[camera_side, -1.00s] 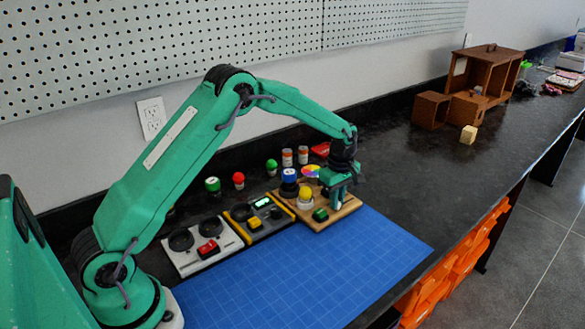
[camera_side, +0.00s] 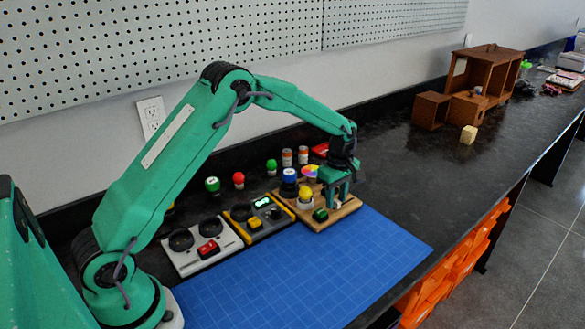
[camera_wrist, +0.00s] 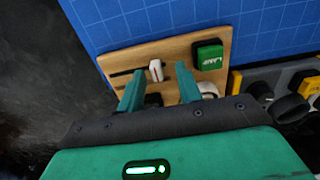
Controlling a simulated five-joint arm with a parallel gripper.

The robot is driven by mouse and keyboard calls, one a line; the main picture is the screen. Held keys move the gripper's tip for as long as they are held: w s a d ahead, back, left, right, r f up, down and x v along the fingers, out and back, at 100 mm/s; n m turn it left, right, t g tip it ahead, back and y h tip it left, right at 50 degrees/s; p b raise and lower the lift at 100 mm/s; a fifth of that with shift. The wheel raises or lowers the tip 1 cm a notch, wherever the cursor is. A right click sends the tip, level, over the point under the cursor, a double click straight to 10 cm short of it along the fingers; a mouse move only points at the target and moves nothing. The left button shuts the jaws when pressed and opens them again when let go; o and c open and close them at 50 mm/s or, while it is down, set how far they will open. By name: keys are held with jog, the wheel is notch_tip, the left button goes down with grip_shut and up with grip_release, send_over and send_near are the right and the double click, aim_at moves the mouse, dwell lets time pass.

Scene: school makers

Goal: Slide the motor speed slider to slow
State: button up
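The motor speed slider is most likely the small white knob (camera_wrist: 156,70) beside a dark slot (camera_wrist: 124,73) on the wooden board (camera_wrist: 176,53). In the side view, a pale knob (camera_side: 338,204) shows just under my gripper on the right part of the wooden board (camera_side: 316,226). My gripper (camera_wrist: 160,84) is open in the wrist view, with a finger to either side of the knob and a gap around it. My gripper (camera_side: 338,198) is low over the board in the side view. No slow marking is readable.
More control panels (camera_side: 203,246) lie further left. The blue mat (camera_side: 300,275) in front is clear.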

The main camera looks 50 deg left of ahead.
aim_at(336, 201)
jog(key=shift+r, duration=3.45)
jog(key=shift+s+r, duration=0.1)
jog(key=s+d+r+m+t, duration=0.25)
jog(key=s+r+m, duration=0.65)
jog(key=s+r, duration=0.6)
jog(key=s+f+m+t, duration=0.1)
jog(key=s+m+t, duration=0.2)
jog(key=s+m, duration=0.6)
jog(key=s, duration=0.9)
